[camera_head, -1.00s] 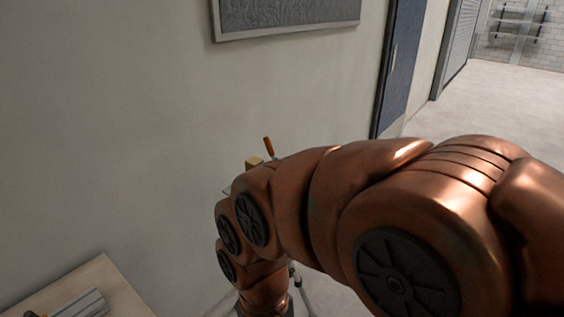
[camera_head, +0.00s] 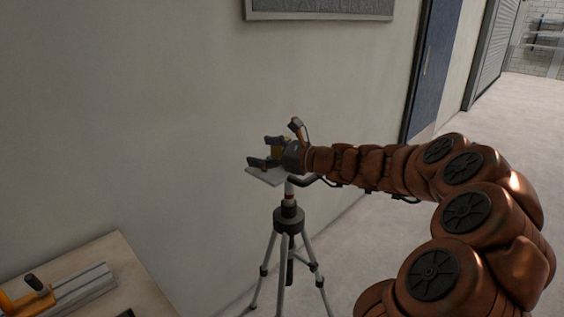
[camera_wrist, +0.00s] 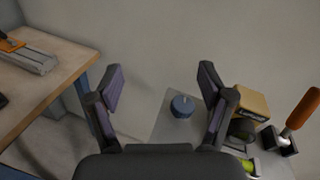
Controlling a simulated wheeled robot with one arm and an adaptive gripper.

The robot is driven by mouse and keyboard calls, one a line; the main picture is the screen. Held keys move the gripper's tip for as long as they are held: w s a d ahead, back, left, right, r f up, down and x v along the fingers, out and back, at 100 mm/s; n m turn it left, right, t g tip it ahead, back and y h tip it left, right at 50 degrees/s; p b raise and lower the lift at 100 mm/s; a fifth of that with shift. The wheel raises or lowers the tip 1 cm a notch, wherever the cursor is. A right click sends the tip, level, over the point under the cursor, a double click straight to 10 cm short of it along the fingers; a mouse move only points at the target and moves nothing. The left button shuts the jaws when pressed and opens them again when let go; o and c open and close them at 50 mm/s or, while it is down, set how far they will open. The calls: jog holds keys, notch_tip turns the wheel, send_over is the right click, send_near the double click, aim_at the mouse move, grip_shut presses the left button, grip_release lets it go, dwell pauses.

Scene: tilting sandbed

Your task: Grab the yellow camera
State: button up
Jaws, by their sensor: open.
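The yellow camera (camera_wrist: 252,103), a boxy yellow body with what looks like a dark round lens, sits just right of my gripper's right finger in the wrist view, partly hidden by it. In the head view a patch of yellow (camera_head: 277,153) shows between the fingers. My gripper (camera_wrist: 162,88) is open and empty, with its fingers wide apart over a light plate (camera_wrist: 165,128). A small blue round object (camera_wrist: 183,106) stands on the plate, between the fingers in the wrist view. My gripper (camera_head: 265,152) is low above the plate (camera_head: 265,177) in the head view.
An orange-handled tool (camera_wrist: 302,108) and a bright green item (camera_wrist: 250,166) lie right of the gripper. A tripod (camera_head: 288,220) stands under the plate. A wooden table (camera_head: 120,262) is at lower left. The wall is close behind.

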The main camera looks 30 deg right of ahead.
aim_at(276, 152)
jog(key=d+m+h, duration=0.1)
jog(key=d+m, duration=0.1)
jog(key=d, duration=0.2)
jog(key=d+f+m+t+h, duration=0.1)
jog(key=d, duration=0.2)
jog(key=d+f+m+t+h+b, duration=0.1)
jog(key=d+m, duration=0.1)
jog(key=d, duration=0.2)
jog(key=shift+w+d+f+m+h, duration=0.1)
jog(key=shift+d+f+m+h, duration=0.05)
jog(key=shift+d+m+h, duration=0.15)
jog(key=shift+w+d+t, duration=0.1)
jog(key=shift+d+t, duration=0.2)
jog(key=shift+d+p+x, duration=0.2)
jog(key=shift+p+x, duration=0.1)
jog(key=shift+x, duration=1.6)
jog(key=shift+d+p+x, duration=0.15)
jog(key=shift+p+x, duration=0.1)
jog(key=shift+x, duration=1.6)
jog(key=shift+w+f, duration=0.1)
jog(key=shift+f, duration=0.1)
jog(key=shift+c, duration=0.3)
grip_shut()
